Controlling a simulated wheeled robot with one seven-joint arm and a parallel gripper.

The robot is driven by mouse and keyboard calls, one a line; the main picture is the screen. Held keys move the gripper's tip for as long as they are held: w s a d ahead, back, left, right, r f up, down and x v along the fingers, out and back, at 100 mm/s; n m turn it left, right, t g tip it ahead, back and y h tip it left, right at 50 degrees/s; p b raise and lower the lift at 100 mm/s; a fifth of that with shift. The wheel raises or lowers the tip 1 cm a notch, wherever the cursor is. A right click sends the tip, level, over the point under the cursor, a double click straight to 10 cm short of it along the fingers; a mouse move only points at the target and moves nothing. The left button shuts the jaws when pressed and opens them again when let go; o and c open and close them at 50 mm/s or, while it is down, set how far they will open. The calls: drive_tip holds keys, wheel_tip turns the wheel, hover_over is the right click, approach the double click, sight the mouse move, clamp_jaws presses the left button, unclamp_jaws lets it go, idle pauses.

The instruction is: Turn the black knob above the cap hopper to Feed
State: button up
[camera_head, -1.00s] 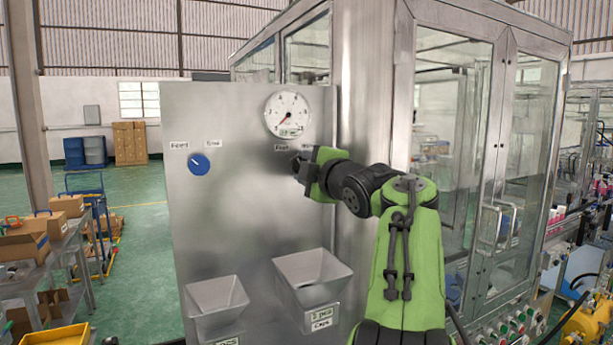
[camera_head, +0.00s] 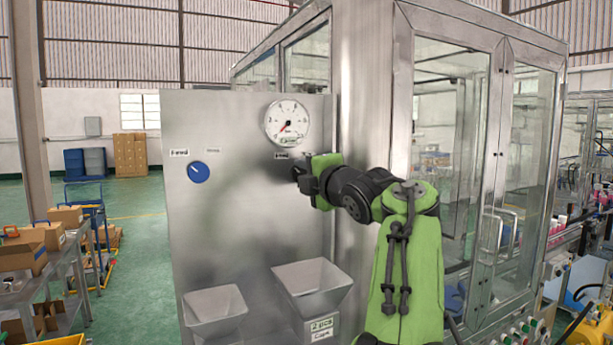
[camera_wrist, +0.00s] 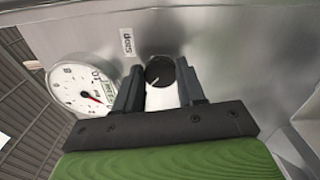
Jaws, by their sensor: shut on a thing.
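The black knob (camera_wrist: 160,72) shows in the wrist view between the two fingers of my gripper (camera_wrist: 160,90), which is shut on it. The knob's pale mark points to the lower left there, away from the Stop label (camera_wrist: 127,41). In the head view, my gripper (camera_head: 300,172) is at the steel panel (camera_head: 235,235), just below the Feed label (camera_head: 282,155), and hides the knob. The Feed label is hidden in the wrist view. The cap hopper (camera_head: 312,283) is below my gripper.
A round gauge (camera_head: 287,122) sits above the knob; it also shows in the wrist view (camera_wrist: 80,84). A blue knob (camera_head: 199,172) is to the left, above a second hopper (camera_head: 214,305). A glass-doored cabinet (camera_head: 450,150) stands close to the right of my arm.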

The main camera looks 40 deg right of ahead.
drive_tip(key=o, duration=1.1)
drive_tip(key=shift+c, duration=0.2)
drive_tip(key=b+v, duration=0.2)
drive_tip(key=v, duration=1.3)
drive_tip(key=shift+s+a, duration=0.2)
drive_tip(key=shift+s, duration=0.15)
drive_tip(key=shift+w, duration=0.1)
